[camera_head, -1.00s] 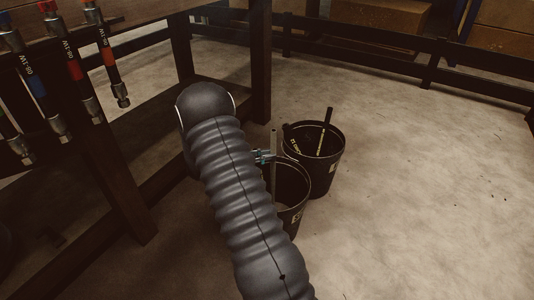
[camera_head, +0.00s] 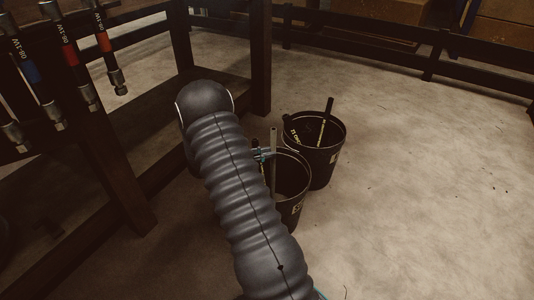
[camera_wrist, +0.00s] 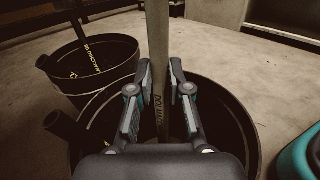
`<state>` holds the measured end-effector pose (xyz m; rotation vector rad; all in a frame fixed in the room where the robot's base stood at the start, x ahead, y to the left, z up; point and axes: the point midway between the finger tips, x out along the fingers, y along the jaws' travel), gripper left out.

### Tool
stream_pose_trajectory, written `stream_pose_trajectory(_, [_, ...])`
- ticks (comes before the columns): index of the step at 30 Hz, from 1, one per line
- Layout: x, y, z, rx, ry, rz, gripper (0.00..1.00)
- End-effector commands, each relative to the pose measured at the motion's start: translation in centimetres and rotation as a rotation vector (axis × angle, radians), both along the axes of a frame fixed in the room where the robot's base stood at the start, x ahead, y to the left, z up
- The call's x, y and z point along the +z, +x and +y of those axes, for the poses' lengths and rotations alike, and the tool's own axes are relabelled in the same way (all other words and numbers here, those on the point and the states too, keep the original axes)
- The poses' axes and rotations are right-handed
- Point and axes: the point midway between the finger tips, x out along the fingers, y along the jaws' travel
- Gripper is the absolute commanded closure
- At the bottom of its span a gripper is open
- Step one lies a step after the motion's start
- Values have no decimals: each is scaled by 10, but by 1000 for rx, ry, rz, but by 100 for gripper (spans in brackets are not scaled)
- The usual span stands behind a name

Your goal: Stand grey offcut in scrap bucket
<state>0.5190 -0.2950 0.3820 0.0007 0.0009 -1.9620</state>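The grey offcut (camera_head: 273,150) is a thin upright tube over the front black bucket (camera_head: 301,207). In the wrist view the offcut (camera_wrist: 158,40) runs down between my finger pads, and its lower part shows against the inside of the front bucket (camera_wrist: 235,112). Its bottom end is hidden by my gripper. My gripper (camera_head: 262,154) is at the front bucket's rim, mostly hidden by my arm in the head view. In the wrist view my gripper (camera_wrist: 160,70) is closed around the offcut. I cannot tell whether the offcut touches the bucket floor.
A second black bucket (camera_head: 323,168) stands right behind, holding dark hose pieces with yellow lettering. A short black piece (camera_wrist: 65,129) leans at the front bucket's left rim. A dark wooden bench with hanging hoses (camera_head: 70,60) is at left. Open floor (camera_head: 430,180) lies at right.

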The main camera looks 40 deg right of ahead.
Motion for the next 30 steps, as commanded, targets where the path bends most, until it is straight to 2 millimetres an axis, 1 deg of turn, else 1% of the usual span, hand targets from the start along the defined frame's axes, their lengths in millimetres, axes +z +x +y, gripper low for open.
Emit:
stream_pose_trajectory(1, [0,0,0,0,0,0,72])
stream_pose_trajectory(2, [0,0,0,0,0,0,65])
stream_pose_trajectory(3, [0,0,0,0,0,0,55])
stream_pose_trajectory(4, [0,0,0,0,0,0,53])
stream_pose_trajectory(12, [0,0,0,0,0,0,53])
stream_pose_trajectory(16, [0,3,7,2,0,-1,53])
stream_pose_trajectory(20, [0,11,24,4,1,-1,53])
stream_pose_trajectory(27, [0,29,69,4,0,-1,53])
stream_pose_trajectory(30, [0,35,85,3,0,0,53])
